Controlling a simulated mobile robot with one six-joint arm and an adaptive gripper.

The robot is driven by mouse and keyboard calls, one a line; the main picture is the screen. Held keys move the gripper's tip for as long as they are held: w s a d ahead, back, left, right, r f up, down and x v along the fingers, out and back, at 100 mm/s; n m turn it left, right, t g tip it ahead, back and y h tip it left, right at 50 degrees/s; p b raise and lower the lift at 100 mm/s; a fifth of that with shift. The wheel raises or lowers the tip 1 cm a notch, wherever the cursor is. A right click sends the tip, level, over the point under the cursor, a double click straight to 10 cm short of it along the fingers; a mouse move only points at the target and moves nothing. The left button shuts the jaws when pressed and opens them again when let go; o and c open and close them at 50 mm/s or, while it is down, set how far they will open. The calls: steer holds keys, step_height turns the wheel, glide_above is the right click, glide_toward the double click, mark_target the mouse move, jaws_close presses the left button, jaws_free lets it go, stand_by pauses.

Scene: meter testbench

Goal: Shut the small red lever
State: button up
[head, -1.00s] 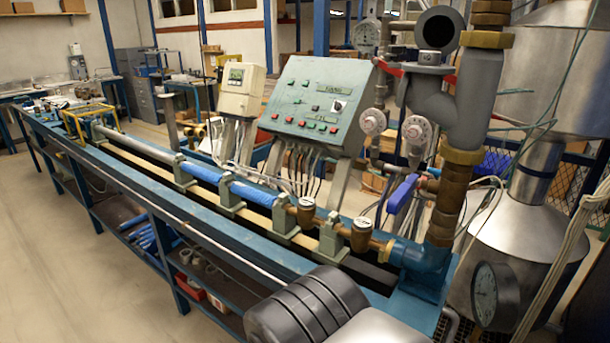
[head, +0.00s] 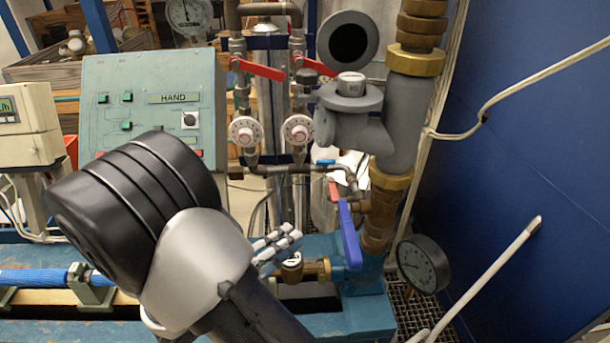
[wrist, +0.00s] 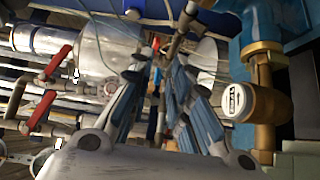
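The small red lever (head: 334,191) shows in the head view just left of the long blue lever (head: 349,235), below the two dials. My gripper (head: 279,240) is below and to the left of it in that view, apart from it. In the wrist view the two grey-blue fingers of my gripper (wrist: 163,75) stand apart with a gap between them and nothing held. I cannot clearly pick out the small red lever in the wrist view.
Two larger red levers (head: 258,69) (head: 320,73) sit on the upright pipes above the dials. A brass meter (wrist: 240,101) is right of the fingers in the wrist view. A gauge (head: 422,264) and blue wall (head: 540,130) lie right. A green panel (head: 150,75) stands left.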

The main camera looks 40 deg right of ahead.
steer(key=t, duration=0.1)
glide_toward(333, 190)
steer(key=s+x, duration=0.1)
steer(key=x, duration=0.6)
steer(key=shift+d+f+n, duration=0.3)
steer(key=shift+d, duration=0.1)
steer(key=shift+w, duration=0.1)
steer(key=shift+c, duration=0.3)
jaws_close()
